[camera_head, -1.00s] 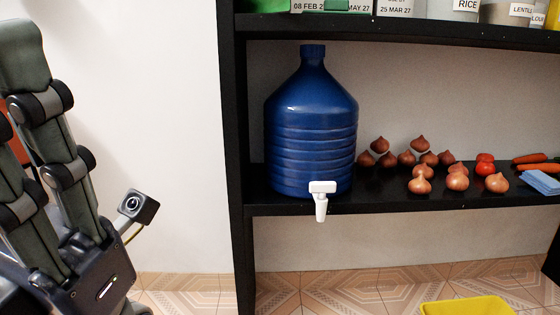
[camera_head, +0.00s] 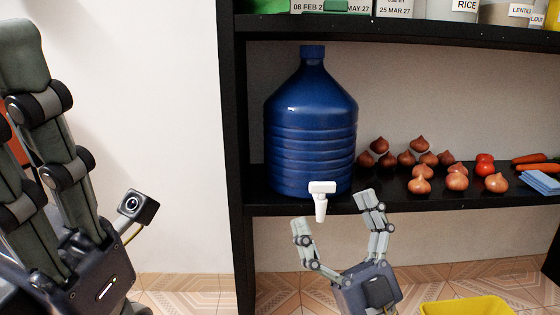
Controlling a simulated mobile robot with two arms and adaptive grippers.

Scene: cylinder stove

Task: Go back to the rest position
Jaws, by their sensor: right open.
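My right gripper (camera_head: 335,213) is in the lower middle of the head view, fingers pointing up and spread wide, with nothing between them. It shows in front of the shelf's lower edge, below the blue water jug. My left gripper (camera_head: 42,150) is large and close at the left edge, its grey-green fingers pointing up. Part of it is cut off by the frame, so I cannot tell how far its fingers are apart. No object shows in its visible part.
A blue jug (camera_head: 311,130) with a white tap (camera_head: 321,200) stands on the black shelf (camera_head: 385,200). Several onions (camera_head: 457,177), tomatoes (camera_head: 485,164), carrots (camera_head: 530,158) and a blue cloth (camera_head: 541,182) lie to its right. A yellow container (camera_head: 468,308) is below. The white wall at left is bare.

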